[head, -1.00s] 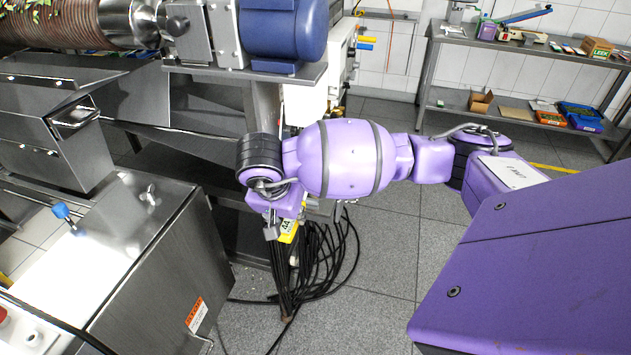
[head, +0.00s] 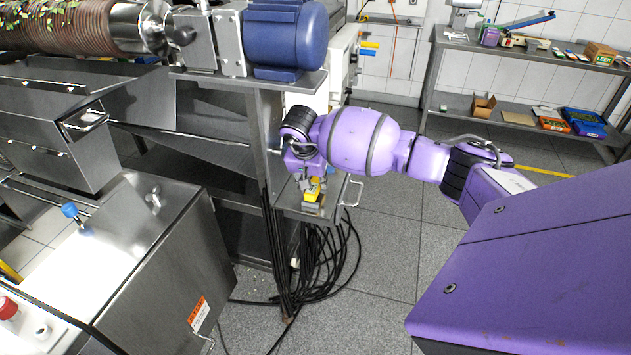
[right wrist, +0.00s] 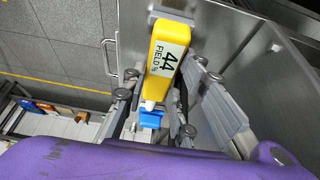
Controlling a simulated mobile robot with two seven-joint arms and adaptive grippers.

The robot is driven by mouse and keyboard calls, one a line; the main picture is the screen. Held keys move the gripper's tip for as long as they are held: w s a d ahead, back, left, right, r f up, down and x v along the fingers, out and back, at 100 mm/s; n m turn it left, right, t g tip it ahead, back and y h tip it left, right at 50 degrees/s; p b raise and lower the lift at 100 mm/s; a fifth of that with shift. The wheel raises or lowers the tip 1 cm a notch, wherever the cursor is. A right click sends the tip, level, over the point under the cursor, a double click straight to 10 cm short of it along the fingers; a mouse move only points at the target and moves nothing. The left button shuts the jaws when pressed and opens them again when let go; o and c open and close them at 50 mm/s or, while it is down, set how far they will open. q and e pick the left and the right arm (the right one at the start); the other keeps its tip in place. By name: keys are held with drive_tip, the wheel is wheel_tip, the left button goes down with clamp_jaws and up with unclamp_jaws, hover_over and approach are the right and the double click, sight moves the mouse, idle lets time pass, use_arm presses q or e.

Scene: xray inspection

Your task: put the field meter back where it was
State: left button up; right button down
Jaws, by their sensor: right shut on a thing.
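The field meter is a yellow block with a white label reading "44 FIELD"; it shows large in the right wrist view (right wrist: 167,58) and small in the head view (head: 313,193). My right gripper (head: 311,187) is shut on it, with the fingers on both sides of the meter in the right wrist view (right wrist: 165,72). A blue piece (right wrist: 150,119) shows at the meter's near end. In the head view the meter is at a small metal ledge (head: 318,213) beside the machine stand. I cannot tell whether it touches the ledge. My left gripper is out of view.
A bundle of black cables (head: 330,262) hangs and coils on the floor below the ledge. A blue motor (head: 285,38) sits above on the machine. A steel cabinet (head: 165,265) stands at front left. Shelving (head: 480,45) is at back right; open floor lies between.

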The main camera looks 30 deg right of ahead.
drive_tip(key=shift+w+f, duration=0.1)
drive_tip(key=shift+f, duration=0.25)
drive_tip(key=shift+f, duration=0.1)
drive_tip(key=shift+f, duration=0.35)
drive_tip(key=c, duration=1.4)
unclamp_jaws()
drive_tip(key=shift+r, duration=0.1)
